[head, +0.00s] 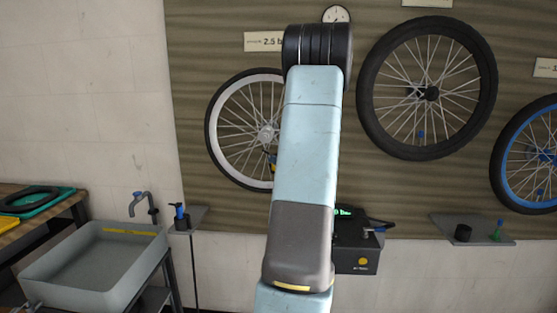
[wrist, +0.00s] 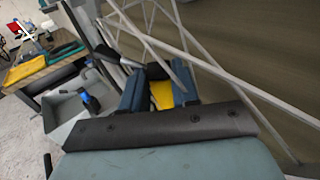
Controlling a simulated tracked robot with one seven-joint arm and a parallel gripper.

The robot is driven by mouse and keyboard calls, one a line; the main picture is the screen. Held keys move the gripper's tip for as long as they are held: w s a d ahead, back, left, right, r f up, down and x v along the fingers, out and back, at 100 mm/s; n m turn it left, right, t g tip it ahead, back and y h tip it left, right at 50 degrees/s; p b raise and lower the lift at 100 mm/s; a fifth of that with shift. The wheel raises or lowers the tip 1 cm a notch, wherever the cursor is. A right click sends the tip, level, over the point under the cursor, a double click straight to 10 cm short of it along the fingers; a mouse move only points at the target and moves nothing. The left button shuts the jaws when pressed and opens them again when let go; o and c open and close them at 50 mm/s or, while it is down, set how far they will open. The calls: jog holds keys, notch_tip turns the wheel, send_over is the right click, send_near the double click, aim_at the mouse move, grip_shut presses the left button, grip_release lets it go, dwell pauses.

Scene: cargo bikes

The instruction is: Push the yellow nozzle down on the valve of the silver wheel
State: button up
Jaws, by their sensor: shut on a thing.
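The silver wheel (head: 266,135) hangs on the wall left of centre in the head view, with a dark tyre and pale rim; my arm covers its right part. Its pale spokes (wrist: 190,57) cross in front of the wrist camera. My gripper (wrist: 160,94) is among these spokes, its blue fingers shut on the yellow nozzle (wrist: 162,95). A dark part (wrist: 156,71) shows at the nozzle's far end. A small blue and yellow patch shows beside my arm in the head view, low on the wheel. I cannot make out the valve or whether the nozzle touches it.
A black-tyred wheel (head: 432,94) and a blue-rimmed wheel (head: 545,150) hang to the right. A dark box with a green display (head: 357,240) is behind my arm. A small shelf (head: 480,230) juts out at right. A grey sink (head: 95,265) stands at left.

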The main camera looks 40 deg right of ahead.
dwell(0.4)
jog(key=o, duration=1)
jog(key=shift+o, duration=0.7)
jog(key=s, duration=1)
jog(key=shift+r, duration=0.25)
